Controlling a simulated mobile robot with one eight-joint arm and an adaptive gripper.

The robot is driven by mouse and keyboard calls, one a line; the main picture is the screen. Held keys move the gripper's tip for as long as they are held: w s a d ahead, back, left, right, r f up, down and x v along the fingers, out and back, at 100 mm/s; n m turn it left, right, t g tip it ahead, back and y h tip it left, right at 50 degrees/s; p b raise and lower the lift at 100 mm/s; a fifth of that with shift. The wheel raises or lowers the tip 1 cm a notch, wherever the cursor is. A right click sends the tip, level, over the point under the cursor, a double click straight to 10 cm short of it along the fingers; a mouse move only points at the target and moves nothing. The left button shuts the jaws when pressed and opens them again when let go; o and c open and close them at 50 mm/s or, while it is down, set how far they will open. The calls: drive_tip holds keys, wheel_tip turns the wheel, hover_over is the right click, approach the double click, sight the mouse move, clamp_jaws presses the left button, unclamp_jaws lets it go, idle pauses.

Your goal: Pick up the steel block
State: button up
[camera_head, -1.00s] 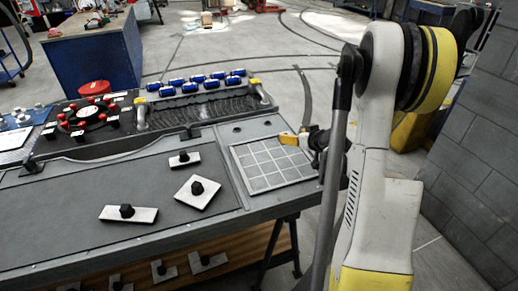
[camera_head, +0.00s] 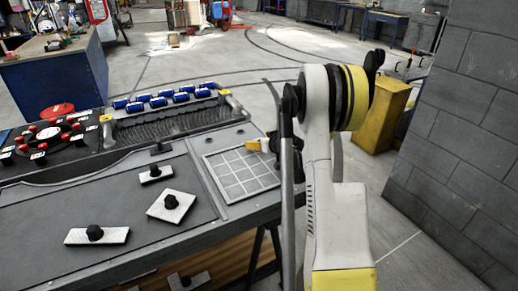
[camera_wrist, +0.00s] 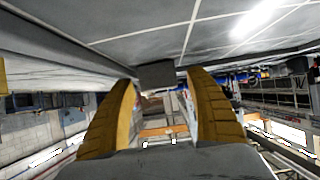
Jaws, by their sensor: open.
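Three pale metal plates, each with a black knob, lie apart on the grey bench: a small one (camera_head: 156,174), a squarish one (camera_head: 171,206) and a long one (camera_head: 97,236). I cannot tell which, if any, is the steel block. My gripper (camera_head: 262,145) is at the far right corner of the gridded panel, right of the plates and apart from them. In the wrist view its yellow fingers (camera_wrist: 161,100) are spread. A dark grey block-like shape (camera_wrist: 157,74) shows beyond and between the fingertips; I cannot tell what it is.
The gridded panel (camera_head: 240,172) is set in the bench's right end. Blue cylinders (camera_head: 158,101) line a rack behind, beside red-knobbed parts (camera_head: 48,133). More plates lie on a wooden shelf below. A grey block wall (camera_head: 470,130) stands at right.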

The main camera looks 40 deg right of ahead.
drive_tip(key=shift+r, duration=0.1)
clamp_jaws()
